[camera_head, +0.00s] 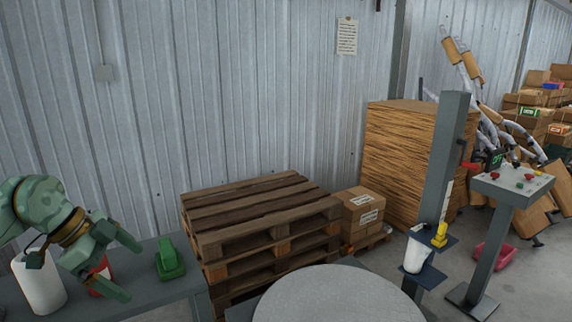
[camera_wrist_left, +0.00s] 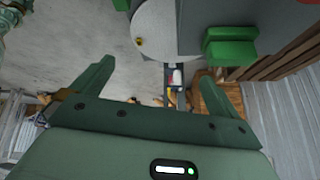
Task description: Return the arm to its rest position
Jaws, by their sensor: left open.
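My left arm comes in from the left in the head view, bent over the grey side table (camera_head: 150,290). Its green gripper (camera_head: 127,268) has its two fingers spread, with nothing seen between them. In the left wrist view the open fingers (camera_wrist_left: 152,68) also show apart and empty. In the head view a red container (camera_head: 98,277) stands behind the gripper, partly hidden by it; I cannot tell whether they touch. My right gripper is in neither view.
A white roll (camera_head: 40,287) stands below the left forearm. A green device (camera_head: 170,262) sits right of the gripper. A round grey tabletop (camera_head: 340,300) is at front centre. Wooden pallets (camera_head: 265,225) are stacked behind. A grey post (camera_head: 447,160) and control stand (camera_head: 510,187) are at right.

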